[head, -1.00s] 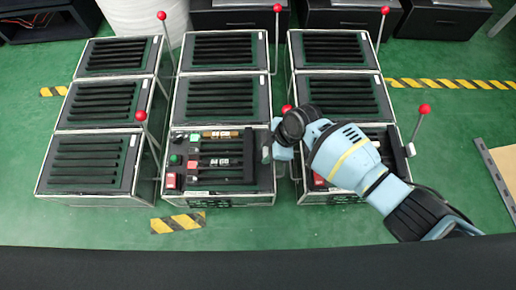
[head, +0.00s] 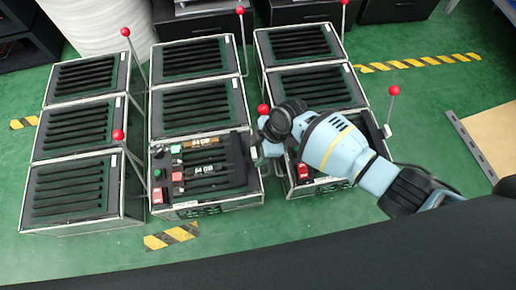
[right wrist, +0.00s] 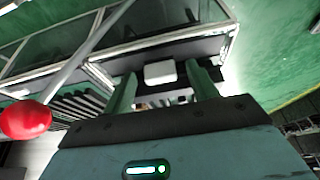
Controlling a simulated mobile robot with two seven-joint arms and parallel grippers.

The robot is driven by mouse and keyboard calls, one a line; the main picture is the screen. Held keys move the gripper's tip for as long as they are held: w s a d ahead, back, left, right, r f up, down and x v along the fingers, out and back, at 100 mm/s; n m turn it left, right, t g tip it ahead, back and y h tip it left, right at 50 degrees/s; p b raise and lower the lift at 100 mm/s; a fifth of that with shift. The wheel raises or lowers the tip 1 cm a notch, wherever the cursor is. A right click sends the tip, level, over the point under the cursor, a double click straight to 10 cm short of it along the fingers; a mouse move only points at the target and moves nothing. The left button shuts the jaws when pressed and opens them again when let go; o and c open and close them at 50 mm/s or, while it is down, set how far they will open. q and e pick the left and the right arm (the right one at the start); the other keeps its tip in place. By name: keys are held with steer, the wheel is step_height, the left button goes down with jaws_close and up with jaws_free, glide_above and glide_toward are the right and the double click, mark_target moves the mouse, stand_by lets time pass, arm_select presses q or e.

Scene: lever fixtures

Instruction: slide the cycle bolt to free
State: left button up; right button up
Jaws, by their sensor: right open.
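My right gripper (head: 260,155) is at the right edge of the front middle fixture (head: 205,172). In the right wrist view its two fingers (right wrist: 161,84) are apart, and a small pale block (right wrist: 160,72) shows between their tips. I cannot tell whether they touch it. This block may be the cycle bolt, but no readable label confirms it. The fixture's panel has dark slots, a green button (head: 157,173), a red button (head: 176,176) and a red switch (head: 157,196). My left gripper is not in view.
Other slotted fixtures (head: 88,75) stand in rows around it. Several red-ball levers rise beside them; one red ball (right wrist: 25,120) is close to the gripper in the right wrist view. My right arm covers part of the front right fixture (head: 305,186). Green floor lies in front.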

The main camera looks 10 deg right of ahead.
steer(key=p+v, duration=0.3)
steer(key=v, duration=0.4)
steer(key=shift+d+r, duration=0.15)
steer(key=shift+d, duration=0.05)
